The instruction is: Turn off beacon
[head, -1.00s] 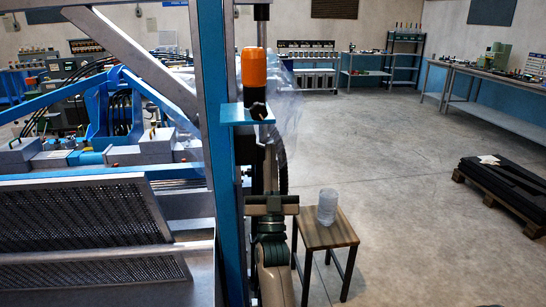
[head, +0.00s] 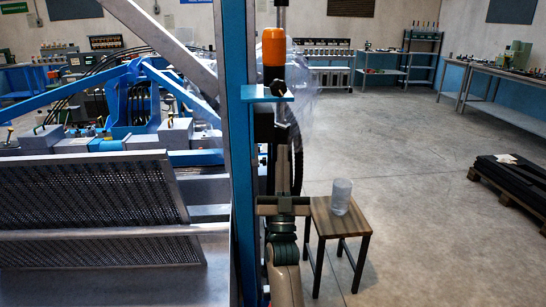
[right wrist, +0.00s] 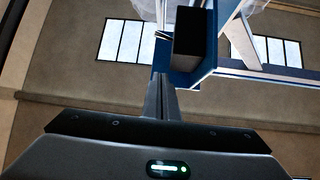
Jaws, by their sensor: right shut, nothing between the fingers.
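The beacon (head: 274,47) has an orange dome on a black base. It stands on a small blue bracket (head: 252,93) on the blue post (head: 235,160). A dark round knob (head: 278,88) shows at the bracket's front. My right gripper (head: 283,150) is below the bracket, pointing up, and its fingers blend into dark parts behind. In the right wrist view its fingers (right wrist: 162,92) are shut and empty. A black box (right wrist: 195,45) by blue metal is ahead of them, slightly right. Contact cannot be told. My left gripper is out of view.
A wooden stool (head: 323,221) with a clear cylinder (head: 341,196) stands right of my right arm. A machine with a mesh panel (head: 90,215) fills the left. Clear plastic sheeting (head: 302,95) hangs behind the beacon. The floor on the right is open, with a loaded pallet (head: 510,185) at the far right.

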